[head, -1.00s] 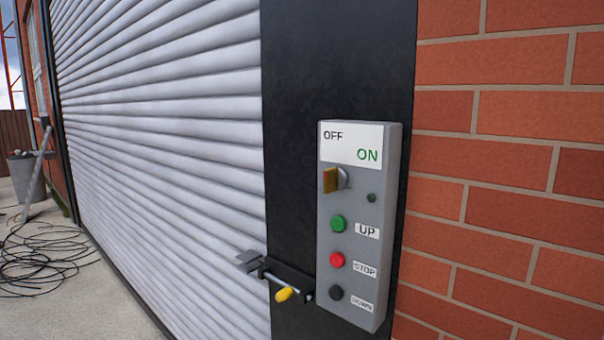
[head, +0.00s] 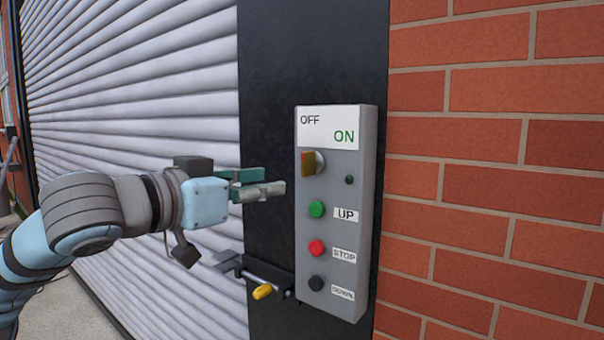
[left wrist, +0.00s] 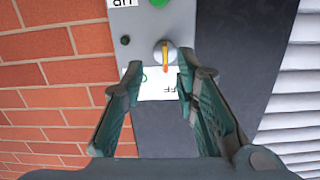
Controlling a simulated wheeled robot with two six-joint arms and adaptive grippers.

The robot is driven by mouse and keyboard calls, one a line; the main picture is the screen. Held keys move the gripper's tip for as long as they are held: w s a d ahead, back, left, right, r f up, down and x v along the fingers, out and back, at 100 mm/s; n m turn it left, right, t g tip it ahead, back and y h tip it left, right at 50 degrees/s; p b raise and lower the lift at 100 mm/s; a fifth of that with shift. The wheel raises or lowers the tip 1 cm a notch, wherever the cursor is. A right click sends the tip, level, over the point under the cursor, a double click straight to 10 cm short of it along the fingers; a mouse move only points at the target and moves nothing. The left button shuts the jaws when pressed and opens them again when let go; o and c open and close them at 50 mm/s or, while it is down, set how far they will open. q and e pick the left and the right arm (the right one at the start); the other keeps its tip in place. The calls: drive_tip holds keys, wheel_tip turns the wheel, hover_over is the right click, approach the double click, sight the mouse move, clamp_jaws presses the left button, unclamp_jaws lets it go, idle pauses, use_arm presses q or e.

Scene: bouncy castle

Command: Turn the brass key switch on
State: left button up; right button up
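The brass key switch (head: 309,163) sits on the grey control box (head: 367,180), below the OFF and ON label (head: 327,127). Its flat brass grip stands upright, on the OFF side. In the left wrist view the key (left wrist: 166,56) shows upside down, ahead of and between the fingers. My left gripper (head: 284,181) is left of the box, a little lower than the key and apart from it. In the left wrist view the left gripper (left wrist: 160,88) has its fingers spread with nothing between them. My right gripper is out of view.
Below the key are a green UP button (head: 316,209), a red STOP button (head: 316,247) and a black DOWN button (head: 316,283). A small dark lamp (head: 349,180) is beside the key. A bolt with a yellow handle (head: 262,292) juts out at lower left, by the shutter (head: 130,90).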

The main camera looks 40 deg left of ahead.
sight(302, 156)
use_arm(q)
drive_tip(key=s+r, duration=0.3)
drive_tip(key=r, duration=0.1)
drive_tip(key=shift+n+t, duration=0.4)
drive_tip(key=w+p, duration=0.3)
drive_tip(key=w, duration=0.1)
drive_tip(key=w+p, duration=0.3)
drive_tip(key=w, duration=0.2)
drive_tip(key=w+a+p, duration=0.1)
drive_tip(key=w+p, duration=0.3)
drive_tip(key=shift+w+f, duration=0.1)
drive_tip(key=shift+w, duration=0.2)
drive_tip(key=shift+w+f, duration=0.25)
drive_tip(key=shift+w, duration=0.1)
clamp_jaws()
